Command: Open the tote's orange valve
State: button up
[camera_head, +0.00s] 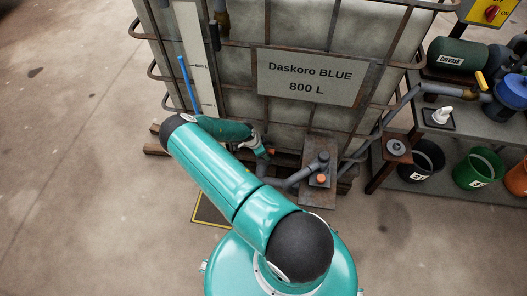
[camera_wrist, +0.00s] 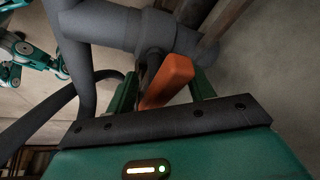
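The tote (camera_head: 235,60) is a whitish tank in a rusty cage, with a sign reading "Daskoro BLUE 800 L". Its orange valve handle shows close up in the wrist view (camera_wrist: 167,80), tilted in front of a grey pipe fitting (camera_wrist: 140,30). My gripper (camera_wrist: 163,88) is open, with one green finger on each side of the handle. A gap shows between the handle and the right finger; contact on the left cannot be told. In the head view my gripper (camera_head: 264,150) is small at the tote's lower front, and the arm partly hides the valve area.
Grey pipework (camera_head: 290,180) runs right from the valve to a small stand (camera_head: 318,195) with an orange-tipped fitting. A shelf with buckets (camera_head: 480,168) and a blue-lidded vessel (camera_head: 511,91) stands at right. The floor at left is clear.

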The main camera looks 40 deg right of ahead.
grip_shut()
jog(key=shift+w, duration=0.15)
jog(key=shift+w+r+n, duration=0.1)
jog(key=shift+n, duration=0.2)
jog(key=n+t, duration=0.1)
jog(key=n, duration=0.3)
jog(key=shift+w+t, duration=0.15)
jog(key=shift+t, duration=0.25)
jog(key=n+t, duration=0.1)
jog(key=n, duration=0.3)
jog(key=shift+a+r+n+t, duration=0.1)
jog(key=shift+n+t, duration=0.2)
jog(key=shift+t, duration=0.1)
jog(key=c, duration=1.1)
grip_release()
jog(key=n, duration=0.2)
jog(key=n+t+y, duration=0.1)
jog(key=n, duration=0.1)
jog(key=shift+n+y, duration=0.3)
jog(key=shift+o, duration=1.2)
jog(key=n+t, duration=0.1)
jog(key=n, duration=0.2)
jog(key=shift+y, duration=0.4)
jog(key=shift+o, duration=0.7)
jog(key=shift+a+n+y, duration=0.1)
jog(key=shift+n+y, duration=0.2)
jog(key=shift+n, duration=0.4)
jog(key=shift+o, duration=0.2)
jog(key=shift+s, duration=0.2)
